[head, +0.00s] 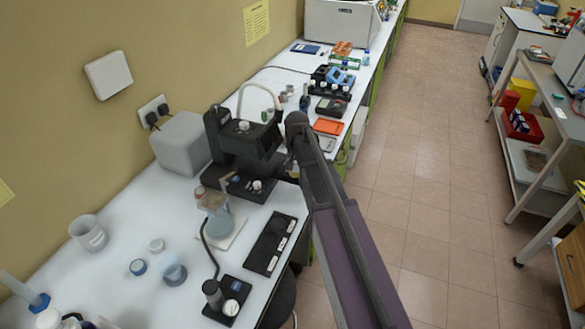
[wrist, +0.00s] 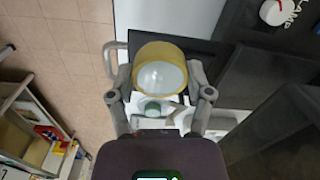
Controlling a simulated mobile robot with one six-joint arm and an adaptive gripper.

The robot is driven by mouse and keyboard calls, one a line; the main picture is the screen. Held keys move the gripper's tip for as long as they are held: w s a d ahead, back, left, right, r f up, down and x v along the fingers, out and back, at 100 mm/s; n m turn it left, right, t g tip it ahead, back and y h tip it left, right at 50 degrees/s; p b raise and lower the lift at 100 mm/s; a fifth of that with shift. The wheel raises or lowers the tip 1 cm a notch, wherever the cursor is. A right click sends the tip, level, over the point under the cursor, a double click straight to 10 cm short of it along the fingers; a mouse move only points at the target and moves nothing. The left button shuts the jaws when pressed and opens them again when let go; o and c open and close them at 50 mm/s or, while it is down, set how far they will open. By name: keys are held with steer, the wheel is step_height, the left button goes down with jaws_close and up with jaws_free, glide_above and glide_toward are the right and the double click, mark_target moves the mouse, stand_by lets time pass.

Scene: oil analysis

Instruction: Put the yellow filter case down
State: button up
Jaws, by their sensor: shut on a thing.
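The yellow filter case (wrist: 160,48) shows in the wrist view as a round yellow ring with a pale, whitish middle. My gripper (wrist: 160,80) is shut on it, with one finger on each side. The case is held in front of the wrist, and I cannot tell how far it is above the bench. In the head view my arm reaches over the bench beside the black instrument (head: 240,140). The gripper and the case are hidden there.
The white bench (head: 120,220) carries a flask (head: 218,222), a beaker (head: 88,235), a black slotted tray (head: 270,245) and a small black device (head: 227,300). Farther back lie an orange tray (head: 328,127) and racks. The tiled floor (head: 430,190) is open at right.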

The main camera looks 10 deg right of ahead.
steer(key=shift+w+a+f, duration=0.15)
steer(key=shift+w, duration=0.95)
steer(key=shift+w+a+f, duration=0.1)
steer(key=shift+w, duration=0.95)
steer(key=shift+w, duration=0.1)
steer(key=shift+w, duration=0.25)
steer(key=shift+w+f+b, duration=0.35)
steer(key=shift+f+b, duration=0.2)
steer(key=shift+b, duration=0.15)
steer(key=shift+f+b, duration=1.25)
steer(key=shift+f, duration=0.05)
steer(key=shift+f, duration=0.15)
steer(key=o, duration=0.9)
steer(key=shift+o, duration=0.2)
steer(key=shift+r, duration=0.2)
